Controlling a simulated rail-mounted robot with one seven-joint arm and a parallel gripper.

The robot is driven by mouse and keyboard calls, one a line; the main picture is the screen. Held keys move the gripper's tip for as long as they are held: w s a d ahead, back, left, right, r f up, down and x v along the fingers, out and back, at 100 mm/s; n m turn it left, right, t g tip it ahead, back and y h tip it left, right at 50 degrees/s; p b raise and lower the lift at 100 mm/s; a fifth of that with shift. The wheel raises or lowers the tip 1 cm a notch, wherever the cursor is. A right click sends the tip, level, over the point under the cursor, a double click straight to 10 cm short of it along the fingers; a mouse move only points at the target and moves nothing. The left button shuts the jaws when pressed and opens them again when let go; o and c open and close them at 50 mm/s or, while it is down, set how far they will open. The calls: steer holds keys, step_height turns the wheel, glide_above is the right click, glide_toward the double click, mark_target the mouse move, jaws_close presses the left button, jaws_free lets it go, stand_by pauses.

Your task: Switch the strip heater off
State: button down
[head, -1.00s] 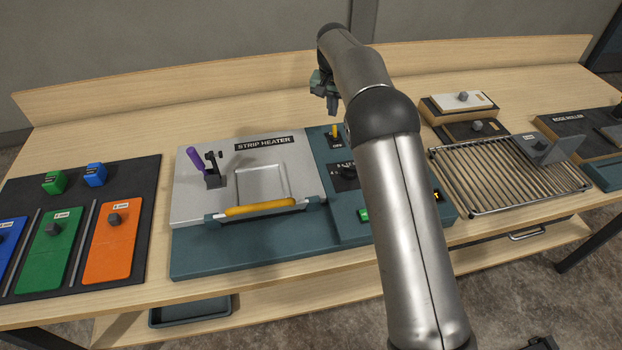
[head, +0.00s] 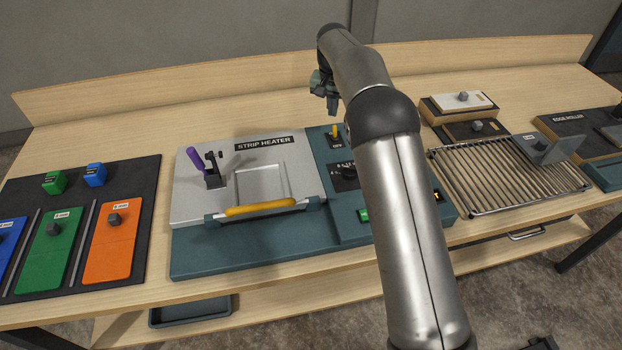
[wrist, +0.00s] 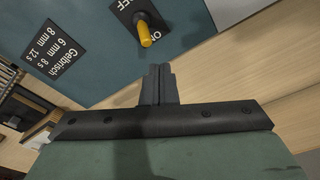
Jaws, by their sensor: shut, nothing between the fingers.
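The strip heater (head: 205,150) is a light-grey plate on a dark teal base, with a yellow bar along its front. Its yellow toggle switch (head: 336,131) stands on the teal panel to the right of the plate. In the wrist view the toggle (wrist: 145,34) shows upside down, its yellow tip beside the ON lettering and its root nearer the OFF lettering. My gripper (head: 332,108) is shut and empty, apart from the toggle. In the wrist view its fingertips (wrist: 158,68) show below the toggle. My arm hides part of the panel.
A purple-handled lever (head: 196,161) stands on the heater plate. A wire rack (head: 500,178) stands at right, colored panels (head: 110,250) at left.

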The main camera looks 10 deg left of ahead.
steer(key=shift+f, duration=0.25)
steer(key=shift+f+b, duration=0.6)
steer(key=shift+f, duration=0.65)
steer(key=shift+s+d+b, duration=0.25)
steer(key=shift+s+b, duration=0.35)
steer(key=shift+b, duration=0.25)
steer(key=shift+s+d+f+b, duration=0.15)
steer(key=shift+s+b, duration=0.3)
steer(key=shift+b, duration=0.05)
steer(key=shift+s, duration=0.1)
steer(key=shift+r, duration=0.2)
step_height(320, 180, up, 7)
steer(key=p, duration=0.7)
steer(key=shift+w, duration=0.4)
